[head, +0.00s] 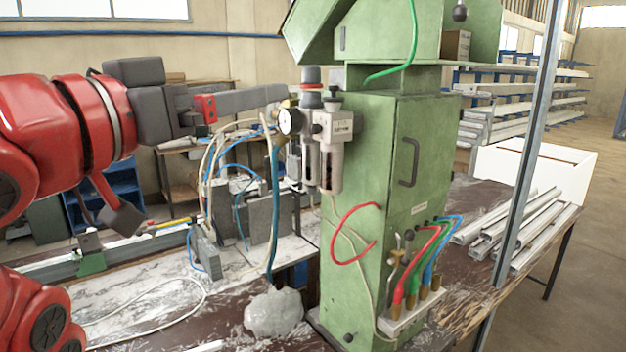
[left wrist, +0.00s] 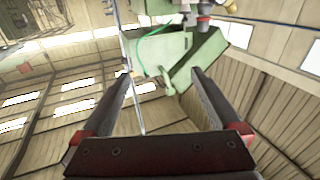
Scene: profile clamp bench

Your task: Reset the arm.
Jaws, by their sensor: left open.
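My left arm (head: 95,115) is red and reaches in from the left in the head view. Its grey left gripper (head: 285,93) is raised and points right, toward the green machine (head: 375,190). In the head view the fingers overlap the area just left of the pressure gauge; I cannot tell the gap in depth. In the left wrist view the two fingers of the gripper (left wrist: 161,75) stand wide apart with nothing between them. The green machine (left wrist: 160,55) shows beyond the fingertips, with the roof behind it. My right gripper is in neither view.
An air regulator with a gauge (head: 290,121) is mounted on the machine. Cables and blue hoses hang below my gripper, near grey blocks (head: 262,218). A crumpled plastic bag (head: 273,312) lies on the bench. Metal profiles (head: 515,225) lie right of the machine, behind a post (head: 527,150).

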